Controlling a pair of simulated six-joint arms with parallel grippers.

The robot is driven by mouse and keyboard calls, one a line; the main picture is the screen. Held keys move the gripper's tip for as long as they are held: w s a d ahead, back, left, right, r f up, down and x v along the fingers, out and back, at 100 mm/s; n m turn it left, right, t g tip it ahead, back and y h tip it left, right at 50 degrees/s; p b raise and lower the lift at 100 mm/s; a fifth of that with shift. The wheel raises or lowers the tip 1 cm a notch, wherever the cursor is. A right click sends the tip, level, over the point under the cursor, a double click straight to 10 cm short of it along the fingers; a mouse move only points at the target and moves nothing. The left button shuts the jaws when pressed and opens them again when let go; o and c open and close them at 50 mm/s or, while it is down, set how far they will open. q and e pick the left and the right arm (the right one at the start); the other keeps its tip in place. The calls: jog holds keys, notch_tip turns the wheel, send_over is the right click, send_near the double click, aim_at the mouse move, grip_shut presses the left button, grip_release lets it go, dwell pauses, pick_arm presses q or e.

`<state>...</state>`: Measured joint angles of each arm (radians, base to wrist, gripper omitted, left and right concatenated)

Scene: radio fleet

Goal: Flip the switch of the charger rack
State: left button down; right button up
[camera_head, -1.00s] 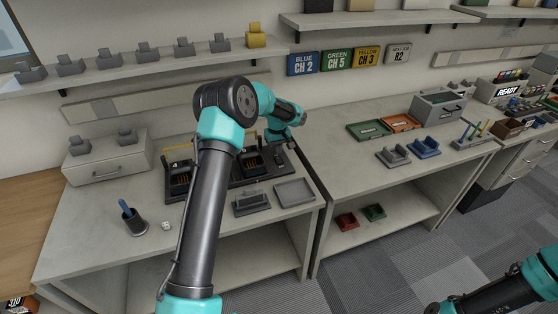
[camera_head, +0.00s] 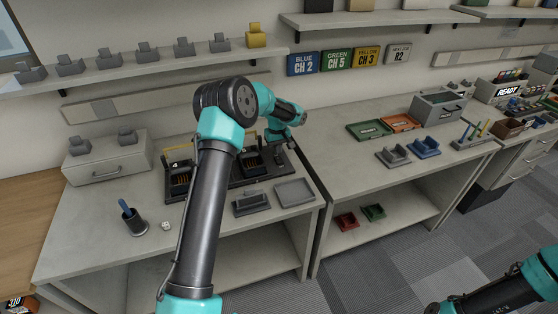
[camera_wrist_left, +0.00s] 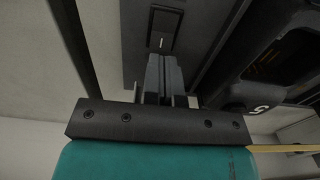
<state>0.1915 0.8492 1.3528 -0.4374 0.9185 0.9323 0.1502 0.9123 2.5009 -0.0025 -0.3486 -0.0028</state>
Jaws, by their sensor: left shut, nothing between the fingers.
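The dark charger rack (camera_head: 238,183) lies on the left workbench, partly hidden behind my left arm. In the left wrist view, its switch (camera_wrist_left: 163,30) is a dark rocker with a small light mark, set in a grey panel (camera_wrist_left: 138,48). My left gripper (camera_wrist_left: 164,62) is shut and empty, its fingertips just below the switch in that view. I cannot tell whether they touch it. In the head view my left gripper (camera_head: 281,148) is over the right end of the rack, its tips hard to make out. My right gripper is not in view.
A grey tray (camera_head: 295,193) and a small dark stand (camera_head: 251,203) lie in front. A drawer box (camera_head: 108,164) is behind.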

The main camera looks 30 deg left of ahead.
pick_arm(q)
jog(key=shift+f, duration=1.3)
dwell(1.4)
jog(key=shift+r, duration=3.55)
